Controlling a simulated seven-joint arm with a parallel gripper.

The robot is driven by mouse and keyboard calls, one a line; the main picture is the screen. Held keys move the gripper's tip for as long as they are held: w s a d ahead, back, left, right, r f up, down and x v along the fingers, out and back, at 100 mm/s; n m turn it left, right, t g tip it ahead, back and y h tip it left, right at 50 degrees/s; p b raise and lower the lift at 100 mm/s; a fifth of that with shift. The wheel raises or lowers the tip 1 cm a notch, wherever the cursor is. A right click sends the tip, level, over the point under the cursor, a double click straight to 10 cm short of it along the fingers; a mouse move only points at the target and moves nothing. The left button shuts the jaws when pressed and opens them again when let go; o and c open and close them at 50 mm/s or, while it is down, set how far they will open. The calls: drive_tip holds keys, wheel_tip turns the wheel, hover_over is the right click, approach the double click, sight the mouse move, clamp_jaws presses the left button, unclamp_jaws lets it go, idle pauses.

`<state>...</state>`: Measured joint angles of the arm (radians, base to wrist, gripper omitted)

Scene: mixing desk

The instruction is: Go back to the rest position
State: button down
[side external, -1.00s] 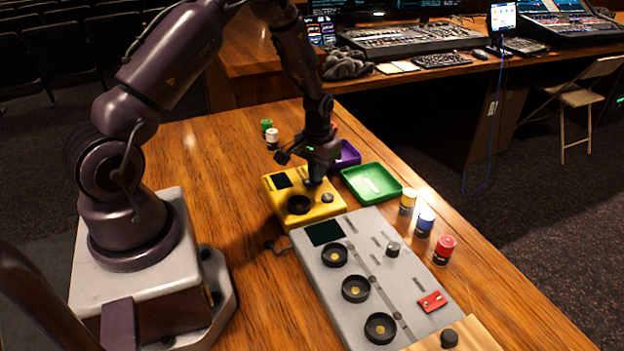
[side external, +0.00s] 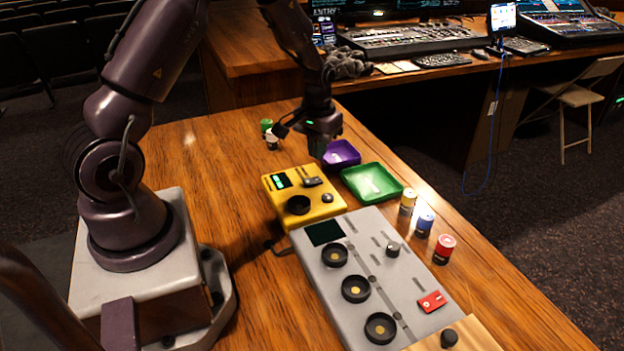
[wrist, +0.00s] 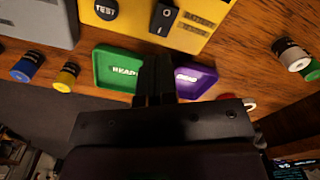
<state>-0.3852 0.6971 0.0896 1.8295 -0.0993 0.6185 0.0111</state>
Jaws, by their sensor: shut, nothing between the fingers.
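My gripper (side external: 322,150) is shut and empty. In the wrist view my gripper's dark fingers (wrist: 156,80) show between the green and purple trays, with the yellow box (wrist: 205,30) at the top.
A purple tray (side external: 343,158) and a green tray (side external: 386,194) lie beyond the yellow box. Yellow, blue and red canisters (side external: 443,249) stand at the right. A grey panel (side external: 318,286) with black cups lies in front. White and green canisters (side external: 267,125) stand at the back.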

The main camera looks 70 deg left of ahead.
drive_tip(key=shift+r, duration=0.35)
drive_tip(key=shift+s+d+f, duration=0.1)
drive_tip(key=shift+s+d, duration=0.05)
drive_tip(key=shift+s, duration=0.15)
drive_tip(key=shift+s+d+f+g, duration=0.1)
drive_tip(key=shift+s+d+g, duration=0.15)
drive_tip(key=shift+s, duration=0.2)
drive_tip(key=shift+s+d+g, duration=0.15)
drive_tip(key=shift+s+d, duration=0.05)
drive_tip(key=shift+s, duration=0.2)
drive_tip(key=s+d+r+m+t, duration=0.2)
drive_tip(key=s+d+r, duration=0.3)
drive_tip(key=r, duration=0.3)
drive_tip(key=s+d+r+m+t, duration=0.2)
drive_tip(key=s+d+r, duration=0.3)
drive_tip(key=r, duration=0.3)
drive_tip(key=s+d+r+m+t, duration=0.2)
drive_tip(key=s+d+r, duration=0.2)
drive_tip(key=d+r, duration=0.2)
wheel_tip(320, 180, up, 2)
drive_tip(key=shift+s+d+r, duration=0.25)
drive_tip(key=shift+s+d, duration=0.15)
